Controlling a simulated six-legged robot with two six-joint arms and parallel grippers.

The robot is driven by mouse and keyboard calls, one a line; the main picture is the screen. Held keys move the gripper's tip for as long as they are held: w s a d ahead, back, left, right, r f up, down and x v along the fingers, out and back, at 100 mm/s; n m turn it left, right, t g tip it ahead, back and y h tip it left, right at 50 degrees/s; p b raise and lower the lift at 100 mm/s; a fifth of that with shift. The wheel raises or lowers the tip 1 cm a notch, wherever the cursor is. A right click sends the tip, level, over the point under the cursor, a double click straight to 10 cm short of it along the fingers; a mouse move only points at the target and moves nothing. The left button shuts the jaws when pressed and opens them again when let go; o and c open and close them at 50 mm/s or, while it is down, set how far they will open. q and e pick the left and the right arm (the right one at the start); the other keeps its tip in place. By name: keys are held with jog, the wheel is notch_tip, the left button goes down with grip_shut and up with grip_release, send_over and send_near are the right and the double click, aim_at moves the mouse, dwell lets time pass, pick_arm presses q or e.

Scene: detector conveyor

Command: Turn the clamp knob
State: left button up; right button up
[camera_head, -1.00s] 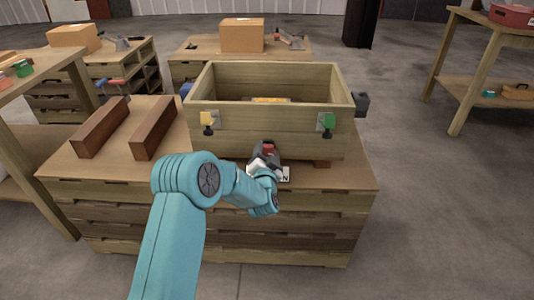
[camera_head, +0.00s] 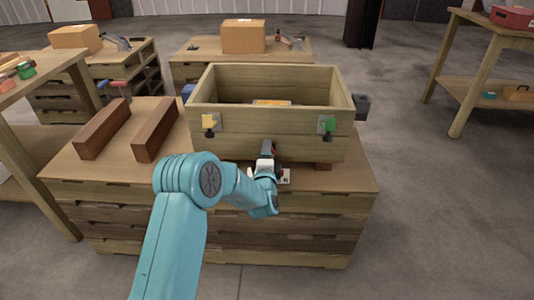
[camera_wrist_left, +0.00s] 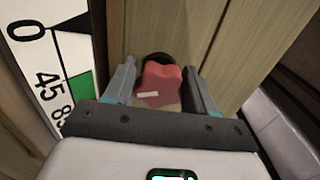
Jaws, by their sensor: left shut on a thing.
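The red clamp knob (camera_wrist_left: 160,85) with a white mark sits between the fingers of my left gripper (camera_wrist_left: 160,76) in the left wrist view. The fingers are shut on its sides. In the head view my left gripper (camera_head: 267,152) is at the front wall of the wooden box, and it mostly hides the knob. A white scale plate (camera_wrist_left: 28,60) with 0, 45, a black pointer shape and a green patch lies left of the knob in the wrist view. Part of a white plate (camera_head: 286,178) shows below the gripper in the head view. My right gripper is out of view.
Open floor is on the right.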

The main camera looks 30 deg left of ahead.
pick_arm(q)
jog(key=shift+m, duration=1.2)
jog(key=o, duration=0.9)
jog(key=shift+o, duration=0.2)
jog(key=p+v, duration=0.2)
jog(key=v, duration=1.4)
jog(key=shift+s, duration=0.2)
